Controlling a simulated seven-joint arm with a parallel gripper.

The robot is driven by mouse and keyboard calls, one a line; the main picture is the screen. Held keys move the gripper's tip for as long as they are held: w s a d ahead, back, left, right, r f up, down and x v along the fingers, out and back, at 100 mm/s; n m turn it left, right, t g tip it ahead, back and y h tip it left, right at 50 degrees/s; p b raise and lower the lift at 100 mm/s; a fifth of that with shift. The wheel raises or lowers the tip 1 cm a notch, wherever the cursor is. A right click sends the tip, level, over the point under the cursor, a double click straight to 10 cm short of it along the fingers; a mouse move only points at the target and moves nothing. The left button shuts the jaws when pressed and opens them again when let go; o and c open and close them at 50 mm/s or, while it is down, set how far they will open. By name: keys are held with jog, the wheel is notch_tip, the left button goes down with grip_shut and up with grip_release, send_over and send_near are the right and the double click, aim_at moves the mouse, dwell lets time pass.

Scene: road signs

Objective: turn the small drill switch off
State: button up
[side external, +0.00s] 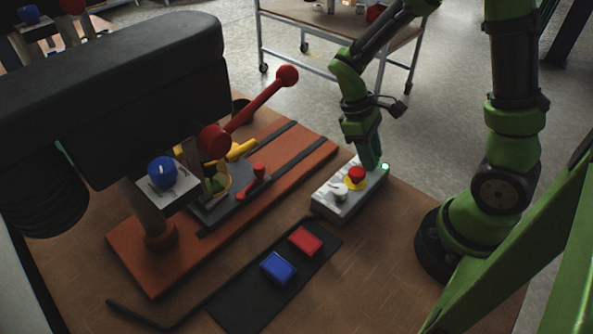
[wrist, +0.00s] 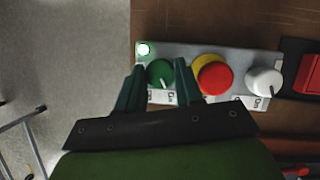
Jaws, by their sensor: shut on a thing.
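A grey control box (side external: 337,203) lies on the wooden bench; it also shows in the wrist view (wrist: 240,55). On it are a green knob (wrist: 160,74), a red button (wrist: 215,78) on a yellow base and a white knob (wrist: 264,81). A small lamp (wrist: 144,49) beside the green knob glows pale green; it also glows in the side view (side external: 384,167). My gripper (wrist: 159,67) is shut on the green knob, one finger at each side. In the side view, my gripper (side external: 371,155) points down at the box's far end and hides the green knob.
A drill press (side external: 110,90) with a red lever (side external: 262,97) and a blue knob (side external: 163,173) stands at left over an orange base (side external: 140,262). Red (side external: 305,241) and blue (side external: 278,267) blocks lie on a black mat (side external: 240,302). A cart (side external: 300,22) stands behind.

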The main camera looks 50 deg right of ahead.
jog(key=m+y, duration=0.2)
jog(key=m, duration=0.4)
jog(key=shift+d, duration=0.15)
jog(key=m+y, duration=0.1)
jog(key=m, duration=0.1)
jog(key=m+t+y, duration=0.1)
jog(key=m, duration=0.2)
jog(key=shift+d+m, duration=0.15)
jog(key=shift+m, duration=0.15)
dwell(0.4)
jog(key=o, duration=0.7)
jog(key=shift+o, duration=0.2)
jog(key=v, duration=1.7)
jog(key=shift+s, duration=0.15)
jog(key=shift+d+f, duration=0.1)
jog(key=shift+d, duration=0.05)
